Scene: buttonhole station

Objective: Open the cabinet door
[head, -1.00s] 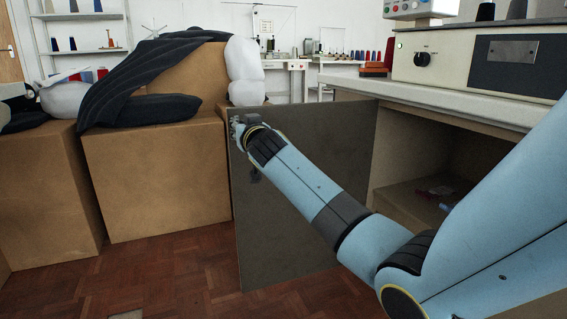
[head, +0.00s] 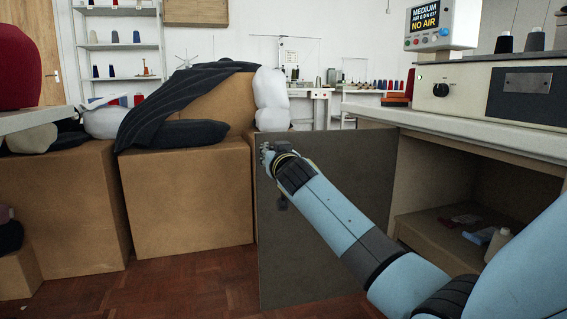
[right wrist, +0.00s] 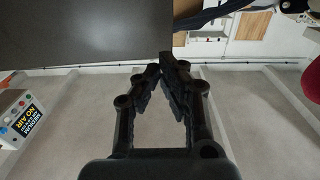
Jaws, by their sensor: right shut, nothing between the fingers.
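The grey cabinet door (head: 330,245) stands swung well out from the cabinet (head: 455,140), and part of the cabinet's inside shows to its right. My right gripper (head: 266,154) is at the upper part of the door's free edge. In the right wrist view its fingers (right wrist: 166,62) are shut at the tips with nothing between them, beside the dark door panel (right wrist: 90,30). I cannot tell whether they touch it. My left gripper is out of view.
Cardboard boxes (head: 190,205) with dark cloth (head: 185,105) and white bundles stand left of the door. A machine (head: 480,90) and a control box reading "NO AIR" (head: 441,25) are on the cabinet top. A cone (head: 497,243) is inside the cabinet. Wooden floor shows in front.

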